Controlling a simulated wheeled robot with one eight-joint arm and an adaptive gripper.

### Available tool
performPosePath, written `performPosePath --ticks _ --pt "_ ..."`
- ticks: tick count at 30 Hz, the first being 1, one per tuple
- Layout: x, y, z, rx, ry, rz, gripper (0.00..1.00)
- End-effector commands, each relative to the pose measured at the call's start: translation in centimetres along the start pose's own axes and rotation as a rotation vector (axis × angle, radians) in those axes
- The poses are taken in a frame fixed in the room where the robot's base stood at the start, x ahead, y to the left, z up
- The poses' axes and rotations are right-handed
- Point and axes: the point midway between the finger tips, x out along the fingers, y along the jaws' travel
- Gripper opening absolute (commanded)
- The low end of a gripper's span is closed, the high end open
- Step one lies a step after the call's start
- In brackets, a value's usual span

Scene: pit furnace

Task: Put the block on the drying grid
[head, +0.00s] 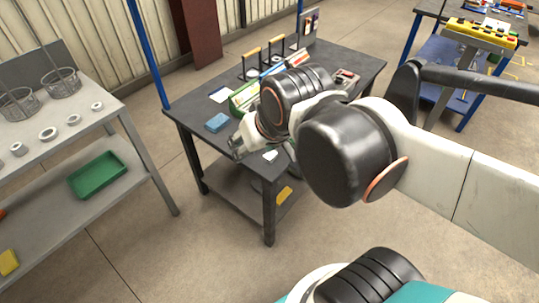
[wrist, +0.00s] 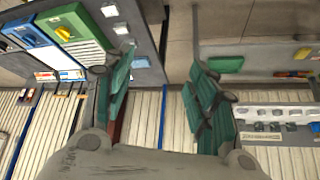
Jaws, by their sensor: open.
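A small blue block-like piece (head: 217,122) lies on the left front part of the dark table; I cannot tell for sure that it is the task's block. My gripper (head: 237,150) hangs near the table's front left edge, just below and right of that piece in the head view. In the wrist view its two green-padded fingers stand apart and the gap between them (wrist: 160,58) is empty. I cannot pick out the drying grid with certainty; my arm hides part of the table.
The dark table (head: 180,113) also carries a green box (head: 243,98) and a tool rack. A grey shelf at left holds rings (head: 48,133), wire baskets (head: 61,83) and a green tray (head: 98,175), seen in the wrist view too (wrist: 226,64). Floor between them is clear.

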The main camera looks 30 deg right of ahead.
Motion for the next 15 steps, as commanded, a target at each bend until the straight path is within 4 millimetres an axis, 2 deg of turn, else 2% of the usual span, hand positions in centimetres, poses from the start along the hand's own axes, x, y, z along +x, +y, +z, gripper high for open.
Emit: performPosePath --ticks 8,15 --pt "0.5 0.8 -2.9 0.104 -0.047 0.018 0.53" --pt "2.3 2.2 -6.8 0.267 -0.122 0.053 0.53"
